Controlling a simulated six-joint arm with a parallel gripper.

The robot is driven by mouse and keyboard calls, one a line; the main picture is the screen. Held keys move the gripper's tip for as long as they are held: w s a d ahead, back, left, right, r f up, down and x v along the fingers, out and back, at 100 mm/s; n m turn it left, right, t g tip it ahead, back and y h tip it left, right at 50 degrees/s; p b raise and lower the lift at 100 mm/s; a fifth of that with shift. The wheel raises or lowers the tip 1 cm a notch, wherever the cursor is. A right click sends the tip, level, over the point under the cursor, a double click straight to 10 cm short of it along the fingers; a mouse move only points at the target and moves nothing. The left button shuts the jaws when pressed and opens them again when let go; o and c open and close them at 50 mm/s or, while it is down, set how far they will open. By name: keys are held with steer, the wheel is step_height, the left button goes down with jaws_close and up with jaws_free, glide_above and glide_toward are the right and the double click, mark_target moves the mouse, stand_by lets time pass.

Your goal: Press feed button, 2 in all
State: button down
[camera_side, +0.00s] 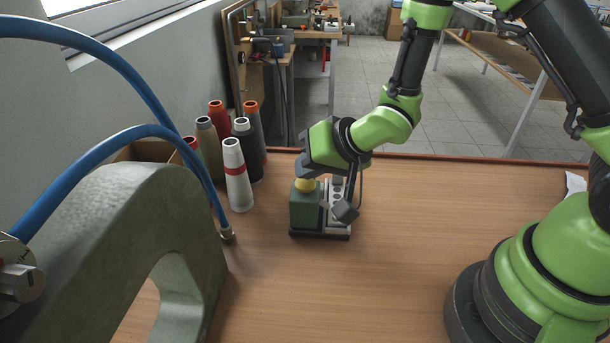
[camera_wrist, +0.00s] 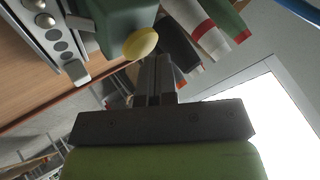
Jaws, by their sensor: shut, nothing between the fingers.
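A dark green box (camera_side: 304,210) stands on the table in the middle of the side view, with a yellow button (camera_side: 305,185) on its top. In the wrist view the green box (camera_wrist: 122,18) is at the upper middle and the yellow button (camera_wrist: 140,43) sticks out from it. My gripper (camera_wrist: 157,60) is shut and empty, its fingertips close beside the button in that view. Whether they touch it cannot be told. In the side view my wrist is right above the box, and the fingers are largely hidden.
A metal strip with round holes (camera_side: 336,194) stands beside the green box; it also shows in the wrist view (camera_wrist: 55,35). Several thread cones (camera_side: 238,180) stand behind left. A grey-green arch (camera_side: 120,225) with blue hoses fills the left foreground. The tabletop (camera_side: 430,210) right of the box is clear.

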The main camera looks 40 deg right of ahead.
steer(key=shift+r, duration=1.1)
steer(key=shift+r, duration=2.5)
